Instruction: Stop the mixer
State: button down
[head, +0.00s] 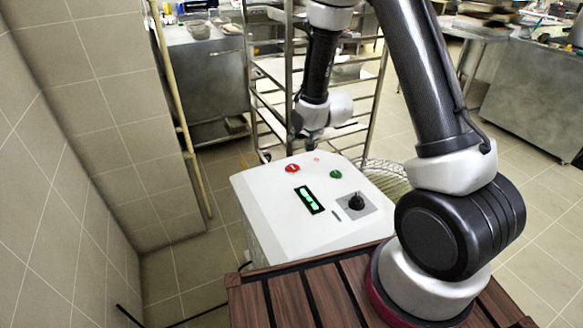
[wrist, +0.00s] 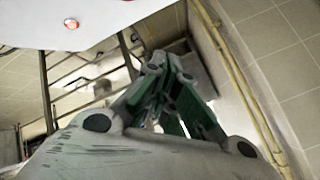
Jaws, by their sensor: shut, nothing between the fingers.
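The mixer's control box (head: 270,205) is white, with its panel on the sloping top. On the panel, in the head view, are a red button (head: 292,168) with a white mark, a green button (head: 336,174), a small red lamp (head: 317,159), a lit green display (head: 308,200) and a black knob (head: 356,202). My gripper (head: 303,134) hangs near the panel's far edge, beyond the red button. In the wrist view my gripper (wrist: 160,64) is shut and empty. The white panel (wrist: 45,65) there shows one red round spot; I cannot tell which control it is.
A metal rack (head: 375,95) stands just behind the box. A wire guard (head: 385,175) shows at its right. A tiled wall (head: 50,170) and a yellow pipe (head: 178,100) are on the left. Steel counters (head: 205,75) stand at the back.

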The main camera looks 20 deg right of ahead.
aim_at(295, 166)
jog(key=shift+f, duration=5.25)
jog(key=shift+r, duration=0.1)
jog(key=shift+s+r, duration=0.1)
jog(key=shift+r, duration=3.15)
